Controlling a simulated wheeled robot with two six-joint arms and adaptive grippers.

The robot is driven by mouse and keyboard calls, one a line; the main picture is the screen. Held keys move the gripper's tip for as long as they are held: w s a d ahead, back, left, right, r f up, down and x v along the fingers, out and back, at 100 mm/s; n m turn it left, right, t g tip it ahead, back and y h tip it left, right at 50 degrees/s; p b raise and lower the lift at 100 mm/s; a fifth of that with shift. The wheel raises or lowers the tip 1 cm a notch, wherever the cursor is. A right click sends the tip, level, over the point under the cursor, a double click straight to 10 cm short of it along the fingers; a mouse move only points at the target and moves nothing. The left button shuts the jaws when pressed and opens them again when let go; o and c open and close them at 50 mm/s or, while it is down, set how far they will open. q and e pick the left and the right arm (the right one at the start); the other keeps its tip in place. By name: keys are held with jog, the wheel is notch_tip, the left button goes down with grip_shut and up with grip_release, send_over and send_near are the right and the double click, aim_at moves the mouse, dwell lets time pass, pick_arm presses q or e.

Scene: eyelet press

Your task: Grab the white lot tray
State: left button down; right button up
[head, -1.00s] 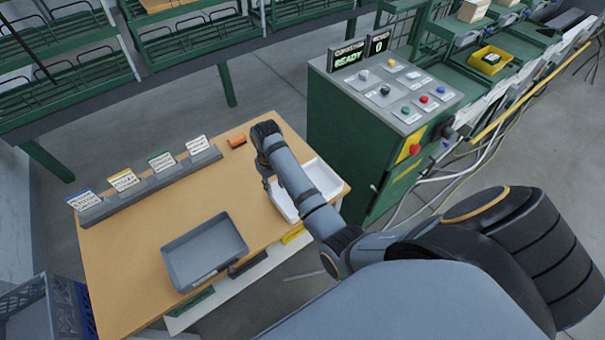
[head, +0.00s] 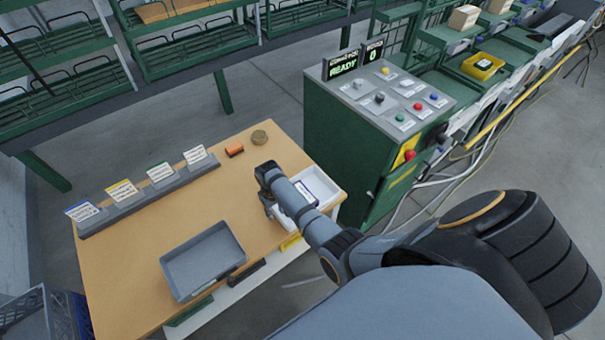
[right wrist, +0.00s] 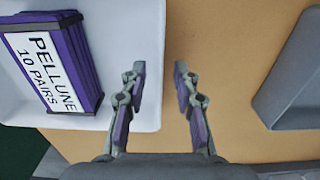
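The white lot tray (head: 331,187) stands at the right end of the wooden table, partly hidden by my right arm. A purple packet (right wrist: 52,62) labelled "PELLUNE 10 PAIRS" lies in it. In the right wrist view the tray (right wrist: 130,105) fills the left side. My right gripper (right wrist: 160,72) is open and empty. The tray's edge shows between its two fingers, the left finger over the tray side and the right one over bare table. I cannot tell the height. In the head view the right gripper (head: 267,207) points down at the tray's left side. My left gripper is out of view.
A grey tray (head: 204,262) lies left of the white one. An orange block (head: 234,150) and a round tan item (head: 259,137) are at the back. A card rack (head: 150,192) lines the far left edge. The green press cabinet (head: 345,145) stands close on the right.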

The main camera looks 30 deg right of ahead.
jog(key=shift+r, duration=0.1)
grip_shut()
jog(key=shift+r, duration=0.1)
dwell(0.3)
